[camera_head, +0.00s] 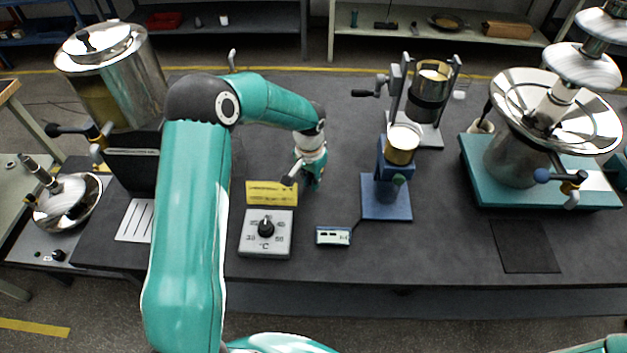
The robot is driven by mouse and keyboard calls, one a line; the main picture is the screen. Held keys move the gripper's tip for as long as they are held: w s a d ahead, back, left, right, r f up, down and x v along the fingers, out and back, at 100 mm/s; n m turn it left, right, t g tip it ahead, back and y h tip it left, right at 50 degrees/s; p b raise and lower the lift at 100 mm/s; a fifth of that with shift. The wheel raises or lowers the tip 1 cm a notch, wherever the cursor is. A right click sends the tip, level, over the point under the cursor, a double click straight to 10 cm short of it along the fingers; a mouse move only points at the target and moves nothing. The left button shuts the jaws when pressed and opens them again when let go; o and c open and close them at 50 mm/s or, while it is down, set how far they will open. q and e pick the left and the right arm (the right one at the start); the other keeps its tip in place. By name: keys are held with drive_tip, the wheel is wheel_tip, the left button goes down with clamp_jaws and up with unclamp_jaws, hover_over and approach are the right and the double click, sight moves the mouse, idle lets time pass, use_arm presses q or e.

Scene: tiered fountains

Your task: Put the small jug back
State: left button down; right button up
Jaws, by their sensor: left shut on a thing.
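My left gripper (303,178) points down over the middle of the dark table, just right of a yellow plate (271,193). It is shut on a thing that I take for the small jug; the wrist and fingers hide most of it. A dark finger slants toward the plate's edge, and green shows below the wrist. I cannot tell whether the held thing touches the table. My right gripper is out of view.
A dial box (265,233) stands before the plate, a small display (333,236) to its right. A blue stand (386,199) bears a metal cup (402,147). A tiered fountain (515,161) stands right, a steel drum (112,69) left. The right front table is mostly clear.

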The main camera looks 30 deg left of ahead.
use_arm(q)
drive_tip(key=c, duration=1.1)
unclamp_jaws()
drive_tip(key=shift+c, duration=0.2)
drive_tip(key=shift+r, duration=0.1)
drive_tip(key=r, duration=1.2)
drive_tip(key=shift+s+b, duration=0.25)
drive_tip(key=shift+b, duration=0.1)
drive_tip(key=shift+f, duration=0.1)
